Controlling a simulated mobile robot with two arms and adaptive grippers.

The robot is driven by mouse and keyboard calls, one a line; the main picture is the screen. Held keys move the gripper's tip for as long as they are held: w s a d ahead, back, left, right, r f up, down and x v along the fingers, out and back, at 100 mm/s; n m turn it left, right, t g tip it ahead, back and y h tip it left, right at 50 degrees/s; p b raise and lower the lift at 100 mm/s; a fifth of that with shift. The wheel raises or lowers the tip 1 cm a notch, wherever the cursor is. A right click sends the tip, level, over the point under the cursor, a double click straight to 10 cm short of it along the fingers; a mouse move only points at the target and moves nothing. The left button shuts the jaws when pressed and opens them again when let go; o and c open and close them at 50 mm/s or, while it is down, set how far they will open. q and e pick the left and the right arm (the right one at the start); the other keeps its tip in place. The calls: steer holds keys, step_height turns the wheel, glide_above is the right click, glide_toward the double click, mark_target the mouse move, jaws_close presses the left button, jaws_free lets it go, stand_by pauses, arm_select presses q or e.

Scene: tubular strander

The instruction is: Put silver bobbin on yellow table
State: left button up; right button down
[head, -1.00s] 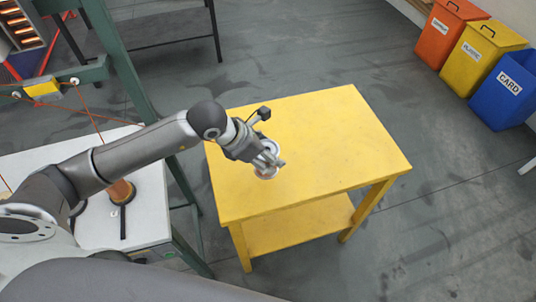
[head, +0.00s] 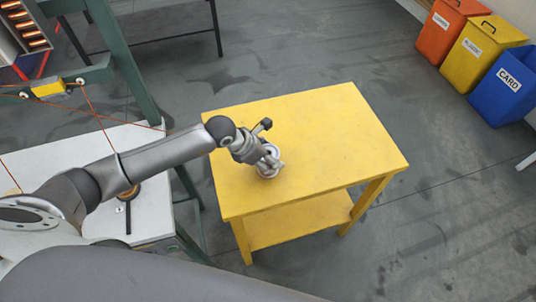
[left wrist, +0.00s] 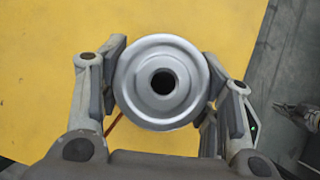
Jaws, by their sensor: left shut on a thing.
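The silver bobbin (left wrist: 140,95) is a round metal flange with a dark centre hole in the left wrist view. My left gripper (left wrist: 162,88) is shut on it, with a finger against each side. In the head view the bobbin (head: 268,174) is small and partly hidden by the left gripper (head: 270,160). It is over the left part of the yellow table (head: 325,135); whether its base touches the top cannot be told. The table top also fills much of the left wrist view (left wrist: 50,50).
The rest of the yellow table top is bare. Orange (head: 448,30), yellow (head: 480,50) and blue (head: 507,85) bins stand at the back right.

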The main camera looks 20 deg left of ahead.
arm_select(q)
steer(key=shift+w+r, duration=0.1)
steer(key=o, duration=1.7)
steer(key=shift+c, duration=0.2)
steer(key=b+v, duration=0.2)
steer(key=v, duration=1)
